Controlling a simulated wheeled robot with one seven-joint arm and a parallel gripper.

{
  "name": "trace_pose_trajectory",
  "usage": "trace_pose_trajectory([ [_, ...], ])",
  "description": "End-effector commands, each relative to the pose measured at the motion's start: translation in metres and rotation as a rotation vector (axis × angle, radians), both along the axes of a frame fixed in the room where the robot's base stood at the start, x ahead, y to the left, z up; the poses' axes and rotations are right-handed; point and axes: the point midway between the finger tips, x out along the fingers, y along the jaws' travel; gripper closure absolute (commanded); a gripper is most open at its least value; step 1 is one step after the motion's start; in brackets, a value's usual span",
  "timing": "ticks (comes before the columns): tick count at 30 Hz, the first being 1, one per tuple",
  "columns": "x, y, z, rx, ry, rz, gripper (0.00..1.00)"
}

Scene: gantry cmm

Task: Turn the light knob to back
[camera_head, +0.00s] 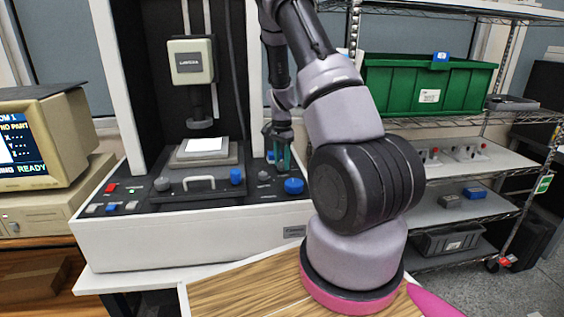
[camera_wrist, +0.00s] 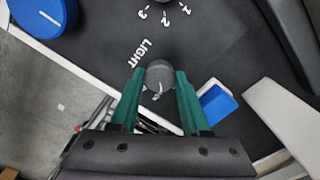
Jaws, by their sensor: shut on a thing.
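The light knob (camera_wrist: 160,75) is a small dark grey round knob on the black panel, beside the white "LIGHT" label (camera_wrist: 138,53). Its pale pointer mark shows on the side toward my gripper's palm in the wrist view. My gripper (camera_wrist: 159,82) is shut on the knob, one green finger on each side. In the head view, my gripper (camera_head: 283,160) reaches down to the right end of the machine's panel. There the knob is hidden or too small to make out behind the fingers.
A large blue knob (camera_wrist: 42,14) and a blue button (camera_wrist: 216,103) lie near the light knob. A monitor (camera_head: 43,138) stands left; shelves with a green bin (camera_head: 428,86) stand right.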

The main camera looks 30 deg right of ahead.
Motion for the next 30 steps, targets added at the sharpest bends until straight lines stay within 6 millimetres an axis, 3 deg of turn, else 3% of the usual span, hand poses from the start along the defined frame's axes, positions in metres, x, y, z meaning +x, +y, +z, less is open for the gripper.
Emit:
trace_pose_trajectory([
  [14,0.0008,-0.0004,0.0006,0.0,-0.002,-0.019,1.0],
  [15,0.0008,-0.0004,0.0006,0.0,-0.002,-0.019,0.5],
  [17,0.0007,-0.0004,0.0006,-0.001,-0.001,-0.019,0.27],
  [30,0.0008,0.0001,0.0087,0.0,-0.002,-0.018,0.23],
])
